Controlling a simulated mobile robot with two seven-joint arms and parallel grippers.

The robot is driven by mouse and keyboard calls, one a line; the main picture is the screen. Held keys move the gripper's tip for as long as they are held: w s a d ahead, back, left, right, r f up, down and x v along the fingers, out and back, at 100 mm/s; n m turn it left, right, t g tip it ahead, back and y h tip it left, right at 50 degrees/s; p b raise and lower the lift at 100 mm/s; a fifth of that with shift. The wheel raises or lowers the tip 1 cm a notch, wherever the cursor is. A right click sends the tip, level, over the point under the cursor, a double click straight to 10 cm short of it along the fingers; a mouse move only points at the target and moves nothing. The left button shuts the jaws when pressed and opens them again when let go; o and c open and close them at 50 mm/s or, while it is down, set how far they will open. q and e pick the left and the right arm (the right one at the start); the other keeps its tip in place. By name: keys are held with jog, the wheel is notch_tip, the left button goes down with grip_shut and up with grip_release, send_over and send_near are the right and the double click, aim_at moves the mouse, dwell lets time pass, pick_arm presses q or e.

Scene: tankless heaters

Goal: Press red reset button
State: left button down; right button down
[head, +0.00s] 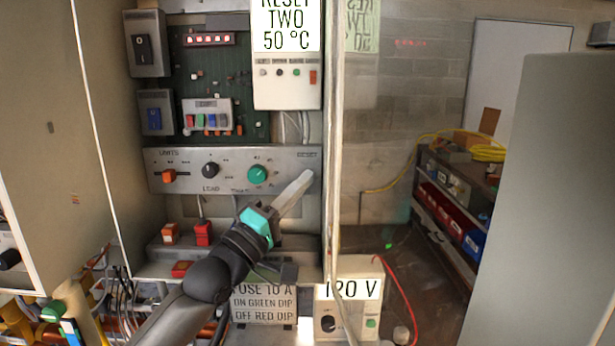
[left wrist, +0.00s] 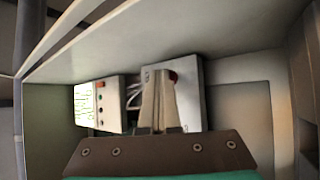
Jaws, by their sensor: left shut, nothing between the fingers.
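The grey control panel (head: 185,183) carries a RESET label at its right end. My left gripper (head: 305,178) is shut and empty, its fingertips just below that label. The fingers hide the spot under the label in the head view, so no reset button shows there. In the left wrist view, the red button (left wrist: 173,77) shows partly behind and just right of the closed fingertips (left wrist: 159,74). I cannot tell whether the fingertips touch it. My right gripper is in neither view.
The panel also has an orange slider (head: 169,176), a black knob (head: 210,170) and a teal knob (head: 257,174). A white box (head: 287,82) hangs above. Red rocker switches (head: 203,234) sit below. A pale vertical post (head: 334,130) stands close to the right of the fingers.

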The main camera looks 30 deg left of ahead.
pick_arm(q)
jog(key=shift+s+d+p, duration=0.3)
jog(key=shift+s+p, duration=0.05)
jog(key=shift+s, duration=0.25)
jog(key=s+d, duration=0.1)
jog(key=s+p, duration=0.1)
jog(key=s, duration=0.1)
jog(key=s+d+p, duration=0.1)
jog(key=shift+s+d, duration=0.15)
jog(key=shift+d, duration=0.15)
dwell(0.8)
